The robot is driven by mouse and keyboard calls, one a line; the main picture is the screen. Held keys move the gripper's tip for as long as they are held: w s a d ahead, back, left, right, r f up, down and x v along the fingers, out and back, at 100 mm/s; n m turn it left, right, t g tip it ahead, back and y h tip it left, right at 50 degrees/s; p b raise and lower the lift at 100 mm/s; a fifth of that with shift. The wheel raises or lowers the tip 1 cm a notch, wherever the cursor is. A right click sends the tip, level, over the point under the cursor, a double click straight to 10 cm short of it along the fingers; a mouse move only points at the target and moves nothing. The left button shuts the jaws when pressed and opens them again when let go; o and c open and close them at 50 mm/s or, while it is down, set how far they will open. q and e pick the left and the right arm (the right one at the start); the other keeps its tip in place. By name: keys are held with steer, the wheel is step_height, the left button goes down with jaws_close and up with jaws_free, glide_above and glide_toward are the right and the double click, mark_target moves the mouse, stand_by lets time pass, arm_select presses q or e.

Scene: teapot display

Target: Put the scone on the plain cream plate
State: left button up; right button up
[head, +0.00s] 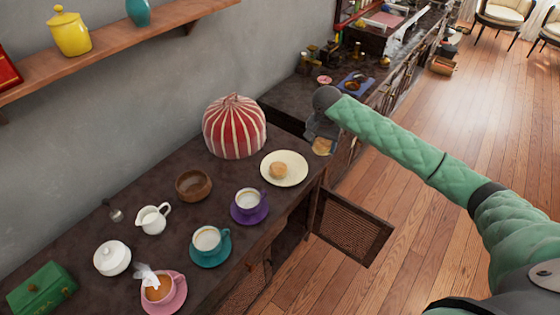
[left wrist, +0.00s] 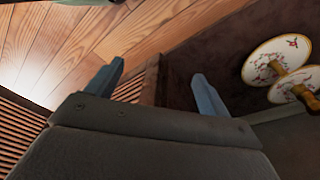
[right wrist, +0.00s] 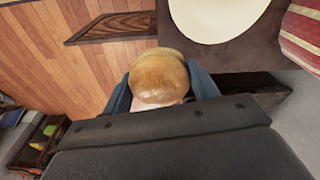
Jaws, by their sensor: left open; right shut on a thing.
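My right gripper (right wrist: 162,92) is shut on a golden-brown scone (right wrist: 158,78), held between its two fingers. In the head view this scone (head: 322,146) shows below the right gripper (head: 318,128), just past the counter's far right end. The plain cream plate (head: 298,178) lies on the counter to the left of the gripper, apart from it. Another scone (head: 278,170) sits on that plate. Part of the plate's rim (right wrist: 215,18) shows at the top of the right wrist view. My left gripper (left wrist: 158,85) is open and empty, and is out of the head view.
A red striped tea cosy (head: 234,126) stands behind the plate. A purple cup (head: 248,202), a teal cup (head: 207,240) and a wooden bowl (head: 193,186) are nearby. A cabinet door (head: 353,226) hangs open. Floral tiers (left wrist: 275,65) show beside the left gripper.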

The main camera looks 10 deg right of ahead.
steer(key=p, duration=0.4)
glide_above(290, 162)
steer(key=f, duration=0.6)
steer(key=shift+s+d+f, duration=0.1)
steer(key=shift+s+f, duration=0.05)
steer(key=shift+s, duration=0.05)
steer(key=shift+w+a+f, duration=0.15)
steer(key=shift+a+f, duration=0.05)
steer(key=shift+f, duration=0.3)
arm_select(q)
steer(key=s+a+f+p, duration=0.1)
steer(key=s+a+f, duration=0.1)
steer(key=f, duration=0.3)
steer(key=s+a+f+p, duration=0.1)
steer(key=s+a+f, duration=0.1)
steer(key=s+f, duration=0.2)
steer(key=shift+s+a+f+t, duration=0.35)
steer(key=shift+f+t, duration=0.05)
steer(key=shift+f, duration=0.35)
arm_select(e)
steer(key=shift+f, duration=1.75)
steer(key=shift+f, duration=0.1)
steer(key=o, duration=1)
